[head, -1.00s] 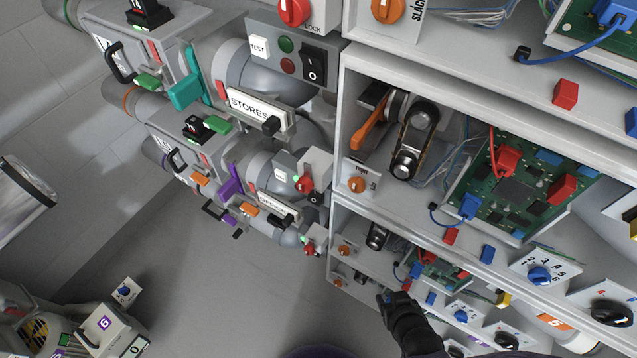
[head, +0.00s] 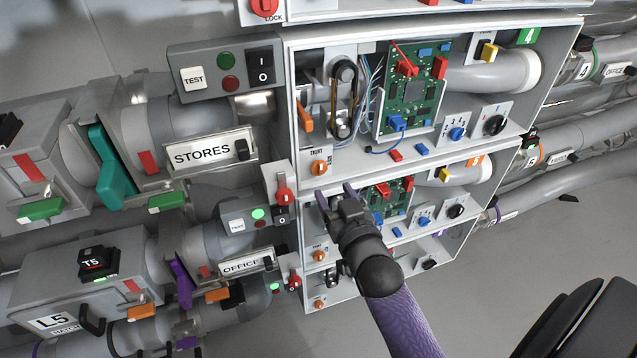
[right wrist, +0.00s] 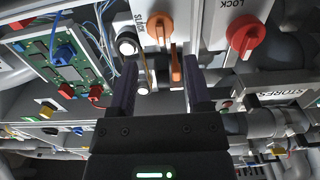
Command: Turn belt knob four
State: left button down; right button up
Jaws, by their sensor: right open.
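The compartment with the green label 4 (head: 530,36) holds a belt on two pulleys (head: 343,100), an orange lever (head: 305,116) and an orange belt knob (head: 319,168) on a white plate. My right gripper (head: 335,192) is open and empty, just below and slightly right of that knob, apart from it. In the right wrist view an orange knob (right wrist: 160,28) and an orange lever (right wrist: 175,66) lie beyond the two open fingers (right wrist: 160,85), roughly between their lines. My left gripper is not in view.
A red lock knob (head: 285,197) sits close to the left of the gripper. The STORES pipe plate (head: 210,153) and a test switch box (head: 225,70) are further left. A green circuit board (head: 412,90) is to the right. Lower compartments lie partly behind my arm.

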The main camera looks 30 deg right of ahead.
aim_at(321, 172)
jog(key=b+x, duration=0.1)
jog(key=x, duration=0.4)
jog(key=shift+w+f+b, duration=0.25)
jog(key=shift+w+b, duration=0.1)
jog(key=shift+b, duration=0.05)
jog(key=shift+w+d+r, duration=0.15)
jog(key=shift+w, duration=0.45)
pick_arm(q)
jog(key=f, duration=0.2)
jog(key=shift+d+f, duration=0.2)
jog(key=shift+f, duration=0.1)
pick_arm(e)
jog(key=c, duration=0.7)
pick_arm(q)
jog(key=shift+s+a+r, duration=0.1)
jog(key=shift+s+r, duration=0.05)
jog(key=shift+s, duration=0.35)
pick_arm(e)
grip_shut()
